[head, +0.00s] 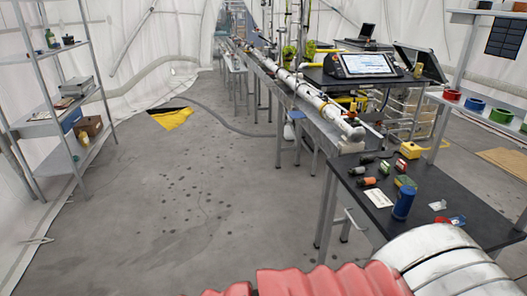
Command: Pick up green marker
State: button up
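A small green item (404,181) lies on the dark-topped table at the right, just behind an upright blue cylinder (403,204). It is too small in this view to tell for sure whether it is the green marker. The cylinder stands close in front of it. My gripper is not in view. Only red ribbed and white rounded parts, apparently of my arm, show along the bottom edge, in front of the table.
Shelves (62,122) stand at the left. The grey floor (210,215) between is open.

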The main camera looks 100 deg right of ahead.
aim_at(384, 168)
jog(key=z, duration=3.25)
jog(key=i, duration=2.1)
